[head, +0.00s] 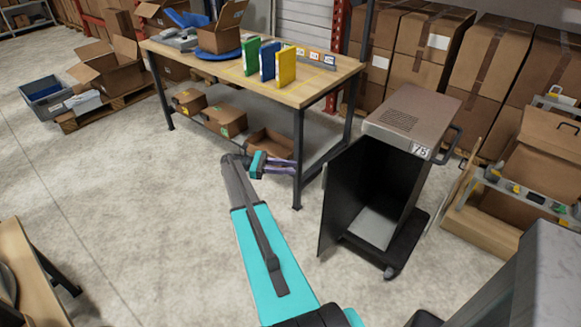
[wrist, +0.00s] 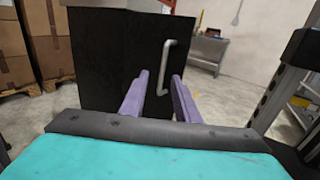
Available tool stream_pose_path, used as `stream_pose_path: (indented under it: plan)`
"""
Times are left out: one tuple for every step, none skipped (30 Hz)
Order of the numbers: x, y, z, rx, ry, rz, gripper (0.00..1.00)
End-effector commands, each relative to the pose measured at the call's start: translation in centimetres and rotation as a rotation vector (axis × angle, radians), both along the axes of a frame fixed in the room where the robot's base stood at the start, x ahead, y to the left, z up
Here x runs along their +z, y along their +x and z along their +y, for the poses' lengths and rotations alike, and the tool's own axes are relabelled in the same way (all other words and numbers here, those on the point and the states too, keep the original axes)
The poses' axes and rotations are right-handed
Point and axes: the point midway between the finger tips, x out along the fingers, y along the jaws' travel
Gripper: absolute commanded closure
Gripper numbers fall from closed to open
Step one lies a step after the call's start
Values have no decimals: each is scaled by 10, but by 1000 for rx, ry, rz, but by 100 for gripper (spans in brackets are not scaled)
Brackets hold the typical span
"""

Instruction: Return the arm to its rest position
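My teal arm (head: 262,245) reaches forward over the floor in the head view. My gripper (head: 290,167) is at its far end, low beside the front right leg of the table. Its purple fingers point right, towards the open door (head: 342,190) of the cart. In the wrist view my gripper (wrist: 160,76) has its two fingers spread with nothing held between them. The black door (wrist: 105,60) stands beyond the fingertips. Its silver handle (wrist: 166,68) appears between and just above the fingers, apparently apart from them.
The wooden table (head: 225,75) bears green, blue and yellow binders (head: 285,66). Cardboard boxes (head: 500,60) line the back right. The floor (head: 130,190) left of my arm is clear.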

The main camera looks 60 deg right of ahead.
Motion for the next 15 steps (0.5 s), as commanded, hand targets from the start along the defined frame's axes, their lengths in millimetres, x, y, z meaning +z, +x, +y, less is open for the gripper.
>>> stream_pose_path:
  plan:
    - [0,0,0,0,0,0,71]
    - [0,0,0,0,0,0,71]
    - [0,0,0,0,0,0,71]
    - [0,0,0,0,0,0,71]
    - [0,0,0,0,0,0,71]
    - [0,0,0,0,0,0,71]
    - [0,0,0,-1,0,0,71]
    - [0,0,0,-1,0,0,71]
    - [0,0,0,-1,0,0,71]
    - [0,0,0,-1,0,0,71]
    - [0,0,0,-1,0,0,71]
    - [0,0,0,0,0,0,71]
    - [0,0,0,0,0,0,71]
    - [0,1,0,2,0,0,71]
    - [0,3,2,5,0,0,71]
